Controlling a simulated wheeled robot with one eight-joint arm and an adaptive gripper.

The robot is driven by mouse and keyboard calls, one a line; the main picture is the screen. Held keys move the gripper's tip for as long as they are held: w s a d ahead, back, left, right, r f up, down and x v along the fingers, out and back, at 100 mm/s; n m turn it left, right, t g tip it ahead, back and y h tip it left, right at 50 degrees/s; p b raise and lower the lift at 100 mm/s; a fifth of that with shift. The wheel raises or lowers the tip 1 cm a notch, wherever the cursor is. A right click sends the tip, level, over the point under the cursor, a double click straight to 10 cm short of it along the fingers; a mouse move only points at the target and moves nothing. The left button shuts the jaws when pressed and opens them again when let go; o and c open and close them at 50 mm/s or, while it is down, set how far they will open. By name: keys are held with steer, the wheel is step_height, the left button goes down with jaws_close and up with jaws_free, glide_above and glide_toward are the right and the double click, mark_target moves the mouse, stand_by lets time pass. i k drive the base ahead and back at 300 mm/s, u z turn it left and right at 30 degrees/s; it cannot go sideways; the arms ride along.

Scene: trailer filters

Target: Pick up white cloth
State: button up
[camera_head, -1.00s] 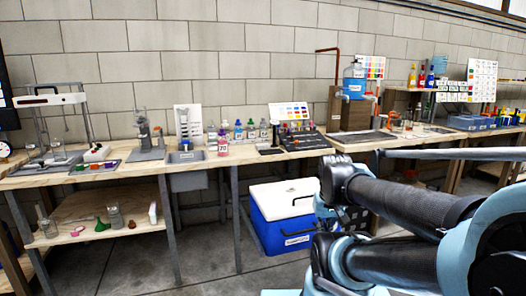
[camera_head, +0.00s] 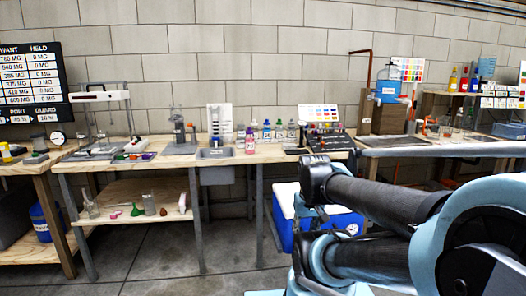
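I cannot pick out a white cloth for certain. A small pale upright item (camera_head: 182,204) stands at the right end of the lower shelf (camera_head: 150,222); it is too small to tell what it is. My arm reaches in from the right, folded, in front of the bench and the cooler. I see its links, but no gripper fingers.
Another table (camera_head: 30,162) is at left. The front floor is clear.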

mark_target(291, 146)
steer(key=u, duration=1.95)
steer(key=i, duration=2.45)
steer(key=z, duration=3.3)
